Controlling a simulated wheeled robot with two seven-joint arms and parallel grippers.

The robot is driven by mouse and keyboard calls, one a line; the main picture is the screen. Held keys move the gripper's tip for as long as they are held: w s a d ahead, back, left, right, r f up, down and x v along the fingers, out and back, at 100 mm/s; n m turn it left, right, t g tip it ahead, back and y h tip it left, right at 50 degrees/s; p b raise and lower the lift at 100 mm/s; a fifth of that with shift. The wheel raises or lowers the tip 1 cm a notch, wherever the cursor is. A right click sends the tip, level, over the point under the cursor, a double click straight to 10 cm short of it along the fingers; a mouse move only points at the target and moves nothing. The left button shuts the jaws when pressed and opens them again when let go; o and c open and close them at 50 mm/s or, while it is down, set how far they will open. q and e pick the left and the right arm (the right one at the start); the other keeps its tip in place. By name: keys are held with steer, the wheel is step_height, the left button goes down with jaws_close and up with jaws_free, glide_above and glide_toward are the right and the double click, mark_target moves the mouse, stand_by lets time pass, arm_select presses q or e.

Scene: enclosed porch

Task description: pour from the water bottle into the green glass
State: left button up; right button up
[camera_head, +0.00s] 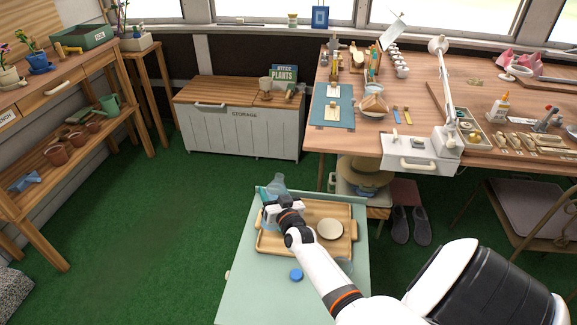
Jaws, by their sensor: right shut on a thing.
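My right gripper (272,207) reaches in from the lower right over the wooden tray (290,248) on the pale green table. It is shut on a clear, bluish thing that looks like the water bottle (277,182), whose upper part shows just beyond the fingers. The gripper hides much of it, so its tilt is hard to tell. A small teal-green thing (262,193) shows just left of it, partly covered; I cannot tell if it is the green glass. A blue cap (296,274) lies on the table in front of the tray. My left gripper is not in view.
A round beige disc (330,229) lies on the tray's right side. A clear rounded thing (345,265) stands beside my forearm. The pale green table (245,295) is bare at front left. A cluttered workbench (480,85) stands behind right, a storage chest (240,135) behind.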

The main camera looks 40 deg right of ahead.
steer(key=a+n, duration=0.2)
steer(key=a, duration=0.1)
steer(key=shift+w+n+t, duration=0.2)
steer(key=shift+n+t, duration=0.1)
step_height(320, 180, up, 4)
steer(key=p, duration=0.4)
steer(key=shift+f, duration=0.1)
